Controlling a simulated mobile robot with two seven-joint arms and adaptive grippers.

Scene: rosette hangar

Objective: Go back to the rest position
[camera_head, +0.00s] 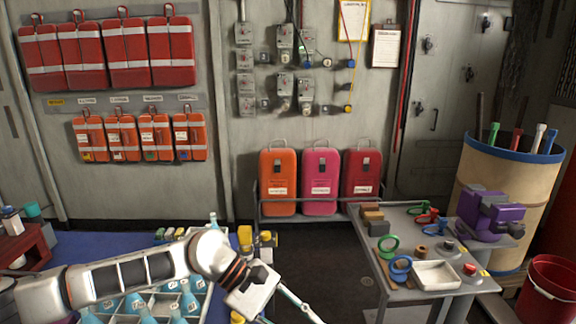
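My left arm reaches in from the left edge across the lower left of the head view. Its wrist ends in my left gripper (262,292), a pale block with dark parts, above the dark floor beside a tray of bottles. Its fingers are not clearly visible, so I cannot tell whether it is open or shut. A thin pale rod (300,306) shows just right of it, running down to the bottom edge. I cannot tell whether the gripper touches it. My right gripper is not in view.
A white compartment tray (207,300) with several bottles lies under my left arm on a blue surface (85,246).

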